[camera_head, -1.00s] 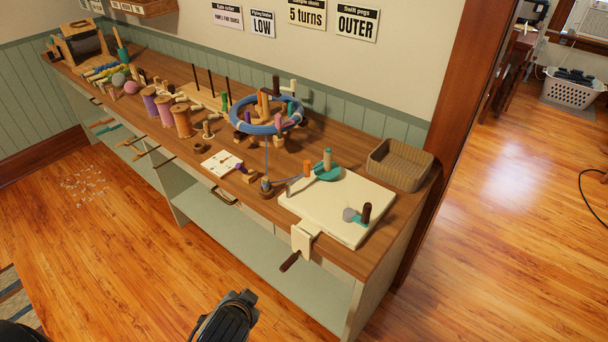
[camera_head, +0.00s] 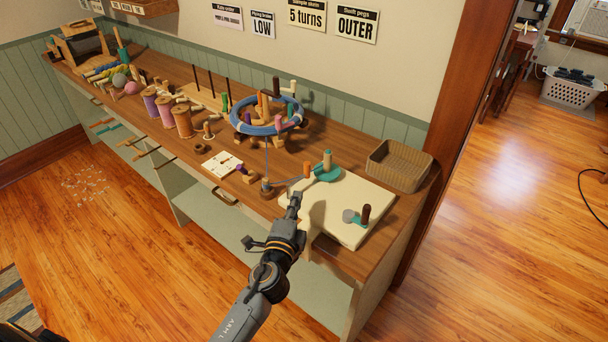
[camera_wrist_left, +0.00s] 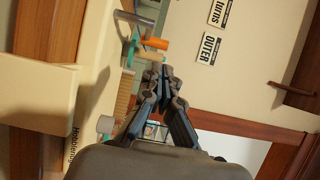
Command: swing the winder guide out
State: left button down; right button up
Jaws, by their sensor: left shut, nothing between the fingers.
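The winder is a cream board (camera_head: 335,225) at the right end of the counter. On it stand an orange peg (camera_head: 307,169), a tan peg on a teal base (camera_head: 327,172), and a dark crank knob (camera_head: 366,211) beside a grey disc. The guide's thin arm is hard to make out near the orange peg; in the wrist view a grey bar (camera_wrist_left: 135,18) shows near that peg (camera_wrist_left: 155,43). My left gripper (camera_head: 295,199) is shut and empty over the board's front left edge, hiding part of it and the clamp. In the wrist view its fingertips (camera_wrist_left: 160,72) are together. My right gripper is out of view.
A wicker basket (camera_head: 400,165) stands behind the board. A white card (camera_head: 221,164) and spools lie to the left.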

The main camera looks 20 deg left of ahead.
aim_at(303, 176)
pick_arm(q)
jog(key=w, duration=0.6)
jog(key=w+a, duration=0.1)
jog(key=w, duration=0.2)
jog(key=shift+w, duration=0.1)
jog(key=y+b, duration=0.1)
jog(key=n+y+b, duration=0.2)
jog(key=shift+w+a+f+g+b, duration=0.15)
jog(key=shift+w+f+g+b, duration=0.15)
jog(key=shift+g+b, duration=0.1)
jog(key=shift+a+r+n+y+b, duration=0.1)
jog(key=shift+n+y+b, duration=0.2)
jog(key=shift+y, duration=0.2)
jog(key=shift+w+a+r, duration=0.2)
jog(key=shift+a, duration=0.05)
